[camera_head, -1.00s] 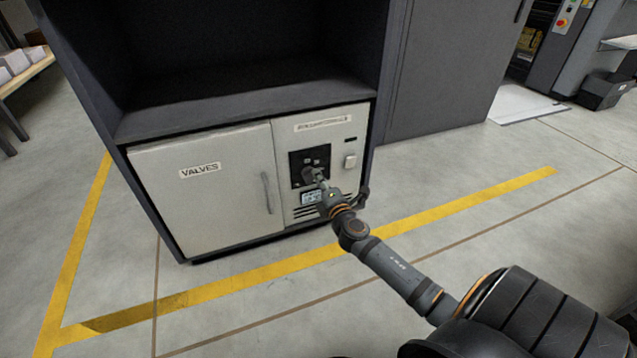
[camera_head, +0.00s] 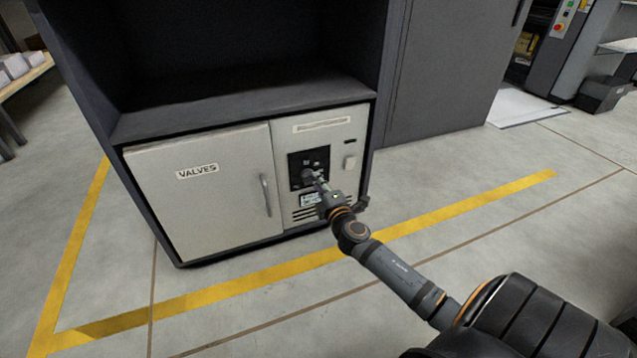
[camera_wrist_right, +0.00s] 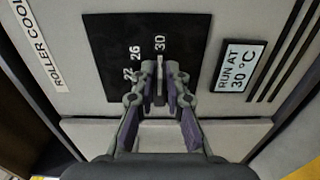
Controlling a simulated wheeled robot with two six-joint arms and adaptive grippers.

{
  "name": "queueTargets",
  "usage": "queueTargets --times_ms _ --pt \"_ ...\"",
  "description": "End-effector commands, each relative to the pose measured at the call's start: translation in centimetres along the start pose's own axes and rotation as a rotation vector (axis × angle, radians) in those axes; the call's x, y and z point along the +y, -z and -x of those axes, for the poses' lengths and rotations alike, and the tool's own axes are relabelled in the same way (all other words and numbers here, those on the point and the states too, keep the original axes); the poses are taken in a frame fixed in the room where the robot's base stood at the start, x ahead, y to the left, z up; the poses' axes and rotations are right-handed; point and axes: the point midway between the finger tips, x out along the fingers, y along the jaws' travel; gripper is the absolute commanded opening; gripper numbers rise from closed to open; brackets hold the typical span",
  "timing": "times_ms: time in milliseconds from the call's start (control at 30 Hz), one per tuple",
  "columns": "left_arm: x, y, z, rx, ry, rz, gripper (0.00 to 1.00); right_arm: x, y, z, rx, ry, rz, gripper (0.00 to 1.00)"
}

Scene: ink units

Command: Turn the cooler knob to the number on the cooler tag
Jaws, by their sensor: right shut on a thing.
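The cooler knob (camera_wrist_right: 160,80) shows as a narrow light bar on a black dial plate (camera_wrist_right: 110,50) in the right wrist view. Its bar lines up with the printed 30; 22 and 26 are printed to the left. The cooler tag (camera_wrist_right: 238,66) beside the plate reads "RUN AT 30 °C". My right gripper (camera_wrist_right: 160,78) is shut on the knob, one finger on each side; the fingers hide the plate's lower part. In the head view, my right gripper (camera_head: 311,177) reaches the dial plate (camera_head: 301,160) and covers the knob. My left gripper is not in view.
The panel sits in a cabinet front beside a door marked VALVES (camera_head: 197,170) with an upright handle (camera_head: 266,195). The floor in front is clear.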

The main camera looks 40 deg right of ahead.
Motion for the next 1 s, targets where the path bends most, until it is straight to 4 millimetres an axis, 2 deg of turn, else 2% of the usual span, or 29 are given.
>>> queueTargets --times_ms 33,67,200,567,667,900,1000 --pt "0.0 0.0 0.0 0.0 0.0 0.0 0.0 -0.1 -0.1 0.0 -0.003 0.002 -0.001 0.0" --pt "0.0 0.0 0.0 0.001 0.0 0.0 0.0 -0.1 -0.1 0.0 -0.003 0.002 -0.001 0.16" --pt "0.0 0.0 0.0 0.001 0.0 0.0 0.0 -0.1 -0.1 0.0 -0.002 0.002 0.0 0.35" --pt "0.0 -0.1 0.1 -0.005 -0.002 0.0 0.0 -0.1 0.0 0.5 -0.001 0.001 0.002 0.36" --pt "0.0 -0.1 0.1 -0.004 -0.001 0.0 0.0 -0.2 0.0 2.0 0.001 0.003 0.004 0.36" --pt "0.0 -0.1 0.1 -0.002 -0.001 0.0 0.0 -0.2 0.0 7.9 0.003 0.005 0.005 0.36" --pt "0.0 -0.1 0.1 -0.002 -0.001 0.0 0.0 -0.2 0.0 9.9 0.002 0.005 0.004 0.36"
